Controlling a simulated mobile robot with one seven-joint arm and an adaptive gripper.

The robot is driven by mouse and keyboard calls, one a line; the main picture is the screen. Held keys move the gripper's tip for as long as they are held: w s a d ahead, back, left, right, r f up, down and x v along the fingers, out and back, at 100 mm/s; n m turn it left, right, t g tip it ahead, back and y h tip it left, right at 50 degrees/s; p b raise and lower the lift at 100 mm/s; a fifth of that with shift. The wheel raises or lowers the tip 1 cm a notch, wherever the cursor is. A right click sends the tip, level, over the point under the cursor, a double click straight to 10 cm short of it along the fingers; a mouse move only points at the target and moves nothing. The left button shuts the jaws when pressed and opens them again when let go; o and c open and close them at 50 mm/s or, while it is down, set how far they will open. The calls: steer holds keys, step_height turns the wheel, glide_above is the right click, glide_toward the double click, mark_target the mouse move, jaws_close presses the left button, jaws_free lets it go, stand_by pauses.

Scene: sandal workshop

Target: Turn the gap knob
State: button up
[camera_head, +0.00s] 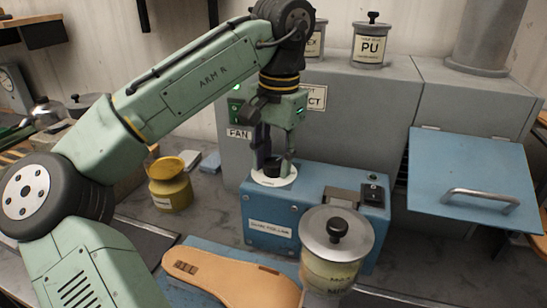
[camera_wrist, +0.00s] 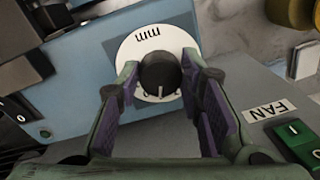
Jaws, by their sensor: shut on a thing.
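The gap knob (camera_head: 271,167) is a black round knob with a pale pointer line. It stands on a white dial (camera_head: 262,181) marked "mm", on top of a blue machine (camera_head: 315,190). In the wrist view the knob (camera_wrist: 160,72) sits between my fingers, over the dial (camera_wrist: 138,43). My gripper (camera_head: 273,157) points down from above and is shut on the knob, one purple-padded finger on each side. The pointer line faces the bottom of the wrist view. My fingers hide parts of the dial's scale.
A lidded jar (camera_head: 335,240) stands in front of the machine, near a tan sandal sole (camera_head: 225,280) on a blue mat. A yellow pot (camera_head: 170,185) stands to the left. A grey cabinet with a FAN switch (camera_wrist: 297,140) and a blue flap (camera_head: 470,185) are behind.

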mark_target(276, 164)
steer(key=shift+n, duration=0.7)
steer(key=o, duration=1.2)
steer(key=shift+c, duration=0.2)
steer(key=shift+r, duration=0.1)
steer(key=r, duration=0.7)
steer(key=shift+s+d+r, duration=0.1)
steer(key=shift+d+r, duration=0.1)
steer(key=shift+d, duration=0.05)
steer(key=shift+f, duration=0.1)
